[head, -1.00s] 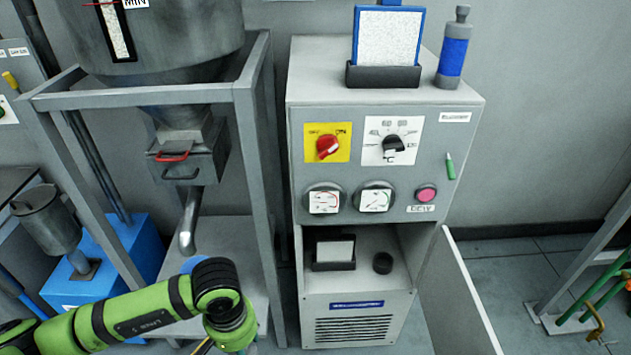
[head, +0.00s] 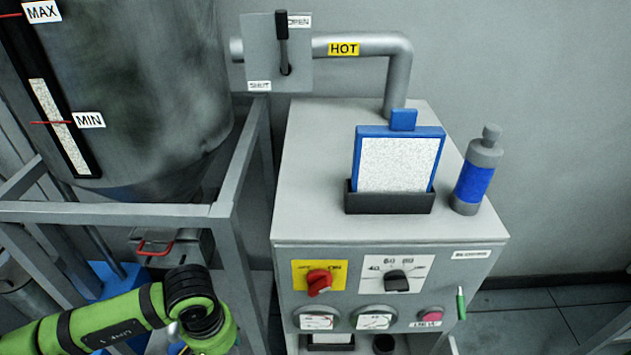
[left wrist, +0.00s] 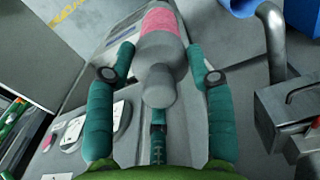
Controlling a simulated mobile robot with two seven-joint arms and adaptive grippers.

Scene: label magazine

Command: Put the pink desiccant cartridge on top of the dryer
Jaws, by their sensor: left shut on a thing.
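The pink desiccant cartridge (left wrist: 163,28) shows in the left wrist view as a grey cylinder with a pink band and a rounded grey knob. My left gripper (left wrist: 160,78) is shut on it, its teal fingers on either side of the knob end. The dryer (head: 312,160) is the grey cabinet in the middle of the head view. Its top has bare room at the left and front. In the head view, part of my left arm is at the lower left; its gripper and the cartridge are out of sight there. My right gripper is in neither view.
On the dryer top stand a blue-framed filter (head: 398,165) in a black holder (head: 390,203) and a blue-banded cartridge (head: 474,182) at the right. A pipe marked HOT (head: 370,45) comes down behind. A metal frame (head: 110,211) and hopper stand at the left.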

